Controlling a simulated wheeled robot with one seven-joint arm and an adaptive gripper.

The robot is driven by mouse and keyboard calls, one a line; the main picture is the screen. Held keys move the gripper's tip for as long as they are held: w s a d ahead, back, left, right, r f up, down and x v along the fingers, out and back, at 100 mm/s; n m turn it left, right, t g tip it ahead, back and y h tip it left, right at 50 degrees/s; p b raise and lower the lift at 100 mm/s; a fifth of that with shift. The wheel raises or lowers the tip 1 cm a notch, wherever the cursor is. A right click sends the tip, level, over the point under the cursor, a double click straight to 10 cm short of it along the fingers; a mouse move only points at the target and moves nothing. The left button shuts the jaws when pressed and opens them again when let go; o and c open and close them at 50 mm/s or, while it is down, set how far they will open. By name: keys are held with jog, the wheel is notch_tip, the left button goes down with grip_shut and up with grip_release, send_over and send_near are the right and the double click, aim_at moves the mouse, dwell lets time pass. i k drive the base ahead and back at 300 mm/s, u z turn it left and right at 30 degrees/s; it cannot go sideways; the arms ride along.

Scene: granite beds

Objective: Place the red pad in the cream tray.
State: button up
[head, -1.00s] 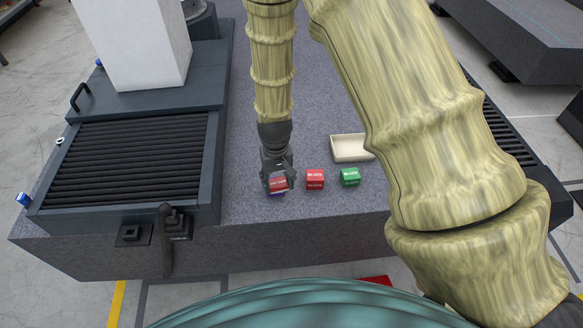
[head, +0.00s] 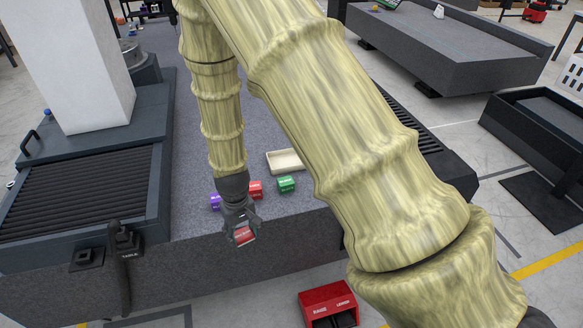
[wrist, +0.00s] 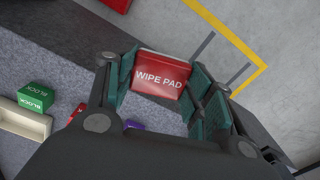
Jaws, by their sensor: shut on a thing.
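My gripper (head: 241,226) is shut on the red pad (head: 244,236), which carries the words "WIPE PAD" in the wrist view (wrist: 161,76). The pad sits between the two fingers, held up near the front edge of the granite bed. The cream tray (head: 269,164) rests on the bed, behind and to the right of my gripper, and looks empty. Part of the tray also shows at the left of the wrist view (wrist: 22,123).
A red block (head: 256,187) is partly hidden behind my gripper. A green block (head: 286,184) stands just in front of the tray, and a purple block (head: 214,202) is left of my gripper. A ribbed cover (head: 75,195) fills the left. A red pedal box (head: 328,303) is on the floor.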

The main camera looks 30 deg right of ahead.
aim_at(279, 164)
jog(key=z, duration=0.35)
jog(key=i, duration=1.15)
jog(key=z, duration=0.05)
